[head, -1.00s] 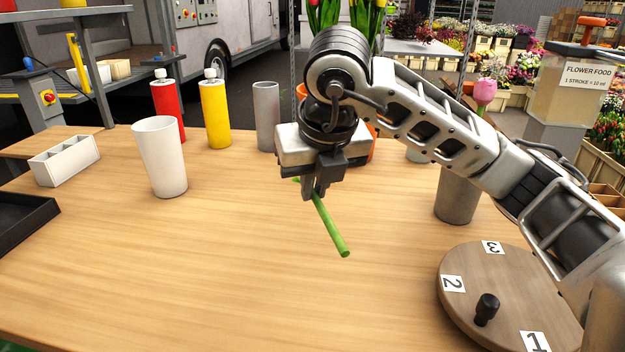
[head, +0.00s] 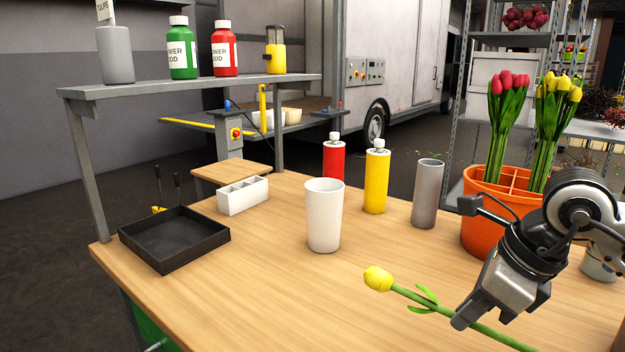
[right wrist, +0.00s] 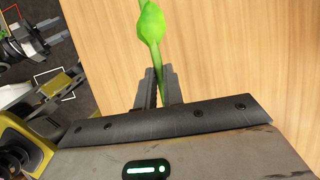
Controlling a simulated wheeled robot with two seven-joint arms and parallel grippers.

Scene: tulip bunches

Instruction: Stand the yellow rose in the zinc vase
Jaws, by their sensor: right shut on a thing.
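The yellow rose (head: 378,278) has a bloom at the left end of a long green stem with small leaves. My right gripper (head: 470,317) is shut on the stem and holds it above the table, tilted, bloom to the left and higher than the stem's lower right end. In the right wrist view the stem and a leaf (right wrist: 151,24) rise from between the fingers (right wrist: 158,88); the bloom is out of that view. A tall grey cylinder (head: 427,195), which looks like the zinc vase, stands upright behind the rose, apart from it.
A white tapered vase (head: 325,222) stands left of the grey one. Yellow (head: 376,183) and red (head: 334,160) bottles stand behind. An orange tulip bucket (head: 482,218) is close to my right arm. A black tray (head: 215,240) lies left. The table's front middle is clear.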

